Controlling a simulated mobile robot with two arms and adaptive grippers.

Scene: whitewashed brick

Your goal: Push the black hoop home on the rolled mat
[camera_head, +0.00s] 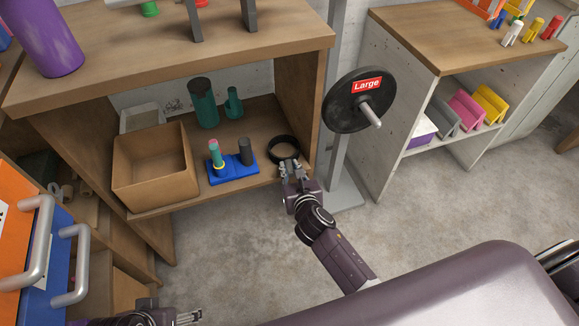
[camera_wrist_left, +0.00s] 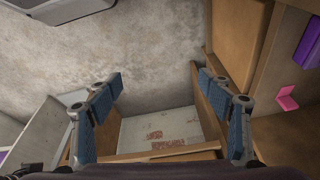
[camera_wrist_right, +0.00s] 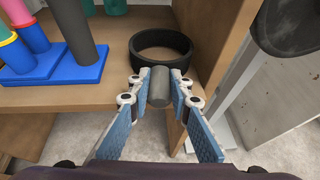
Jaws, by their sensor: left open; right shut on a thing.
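The black hoop (camera_head: 284,149) lies flat near the front right corner of the shelf; it also shows in the right wrist view (camera_wrist_right: 161,62). My right gripper (camera_head: 290,167) is at the shelf's front edge, shut on a grey cylindrical piece (camera_wrist_right: 161,88) right in front of the hoop. I cannot tell whether this piece is joined to the hoop. My left gripper (camera_wrist_left: 160,92) is open and empty, low at the left.
A blue base (camera_head: 233,169) with two posts stands left of the hoop, beside an open cardboard box (camera_head: 153,160). A smaller teal piece (camera_head: 233,104) is behind. A weight disc marked Large (camera_head: 352,104) hangs on a post to the right. The floor (camera_head: 230,255) in front is clear.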

